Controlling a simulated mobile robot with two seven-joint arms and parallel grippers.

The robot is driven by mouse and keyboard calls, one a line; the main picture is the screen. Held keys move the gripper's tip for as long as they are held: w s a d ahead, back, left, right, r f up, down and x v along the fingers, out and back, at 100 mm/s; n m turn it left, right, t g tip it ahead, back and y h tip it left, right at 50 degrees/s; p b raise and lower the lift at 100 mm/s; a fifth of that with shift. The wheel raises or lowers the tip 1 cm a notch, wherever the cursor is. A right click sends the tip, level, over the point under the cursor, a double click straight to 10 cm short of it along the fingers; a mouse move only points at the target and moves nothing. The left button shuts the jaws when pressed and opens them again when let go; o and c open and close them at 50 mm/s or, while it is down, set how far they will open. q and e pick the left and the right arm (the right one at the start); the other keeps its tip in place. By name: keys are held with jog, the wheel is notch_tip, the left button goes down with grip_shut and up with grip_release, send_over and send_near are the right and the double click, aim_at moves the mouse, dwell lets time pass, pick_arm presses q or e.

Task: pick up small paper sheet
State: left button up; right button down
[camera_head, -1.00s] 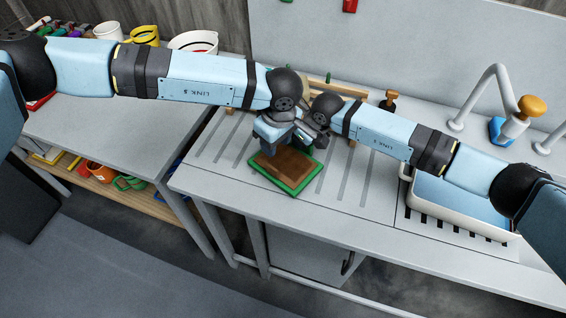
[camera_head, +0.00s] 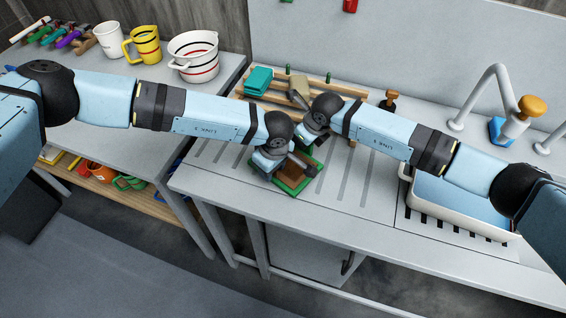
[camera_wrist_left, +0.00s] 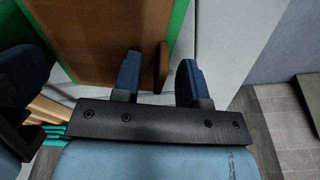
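I cannot make out a paper sheet for certain. A brown board with a green frame (camera_head: 284,188) lies on the grooved bench; its brown face (camera_wrist_left: 90,30) and green edge show in the left wrist view. My left gripper (camera_head: 297,166) is over this board and covers part of it. In the left wrist view its two blue fingers (camera_wrist_left: 160,62) are apart. A small brown upright piece (camera_wrist_left: 161,68) stands between them at the board's edge, nearer the left finger, with a gap to the right finger. My right gripper (camera_head: 308,136) is just behind the left one; its fingers are not clear.
A wooden rack (camera_head: 330,86) with a teal stack (camera_head: 258,80) stands behind the grippers. A blue-filled tray (camera_head: 450,200) and a tap (camera_head: 492,85) are to the right. Cups and a white bowl (camera_head: 194,58) stand on the left bench. The front of the grooved bench is clear.

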pick_arm(q)
grip_shut()
jog(key=shift+r, duration=0.25)
jog(key=s+a+r, duration=0.1)
jog(key=s+a, duration=0.2)
jog(key=s, duration=0.5)
jog(key=s+a, duration=0.2)
jog(key=s, duration=0.6)
notch_tip(320, 180, up, 8)
jog(key=s, duration=0.1)
jog(key=shift+a, duration=0.3)
dwell(0.4)
pick_arm(e)
jog(key=c, duration=1)
grip_release()
